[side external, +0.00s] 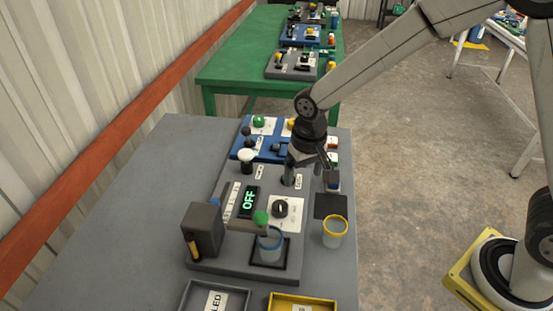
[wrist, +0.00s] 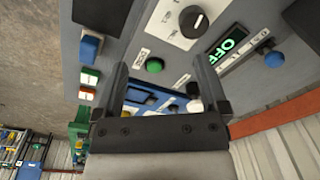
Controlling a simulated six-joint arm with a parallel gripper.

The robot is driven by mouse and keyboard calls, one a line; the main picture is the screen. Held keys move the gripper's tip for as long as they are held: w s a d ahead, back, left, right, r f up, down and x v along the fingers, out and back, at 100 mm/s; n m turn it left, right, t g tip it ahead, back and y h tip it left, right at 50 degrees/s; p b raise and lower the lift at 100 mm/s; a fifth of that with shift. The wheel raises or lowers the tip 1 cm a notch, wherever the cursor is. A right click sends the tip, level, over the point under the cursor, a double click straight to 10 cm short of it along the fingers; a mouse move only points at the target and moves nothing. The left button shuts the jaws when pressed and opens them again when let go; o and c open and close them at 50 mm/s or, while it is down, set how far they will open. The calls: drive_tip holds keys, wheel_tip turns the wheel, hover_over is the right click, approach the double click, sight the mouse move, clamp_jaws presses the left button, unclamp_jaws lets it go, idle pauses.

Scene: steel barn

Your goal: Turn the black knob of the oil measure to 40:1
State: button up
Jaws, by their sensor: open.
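The black knob (side external: 280,208) sits on a white plate on the grey panel in the side view. It also shows in the wrist view (wrist: 193,21), with a white pointer line on its top. The scale marks around it are too small to read. My gripper (side external: 305,172) is open and empty above the panel, behind the knob and apart from it. In the wrist view, my gripper's two fingers (wrist: 160,66) stand wide apart. The knob lies beyond their tips, not between them. A green button (wrist: 154,65) shows between the fingertips.
An OFF display (side external: 249,201) is beside the knob. A blue-rimmed cup (side external: 271,250) and a yellow-rimmed cup (side external: 335,228) stand in front. A grey box (side external: 203,230) and a white-topped knob (side external: 246,157) rise at the left. A blue panel (side external: 244,153) lies behind. The table's left is clear.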

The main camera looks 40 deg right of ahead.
hover_over(280, 205)
drive_tip(key=shift+f+g, duration=0.3)
drive_tip(key=shift+f, duration=0.35)
drive_tip(key=shift+f, duration=3.9)
clamp_jaws()
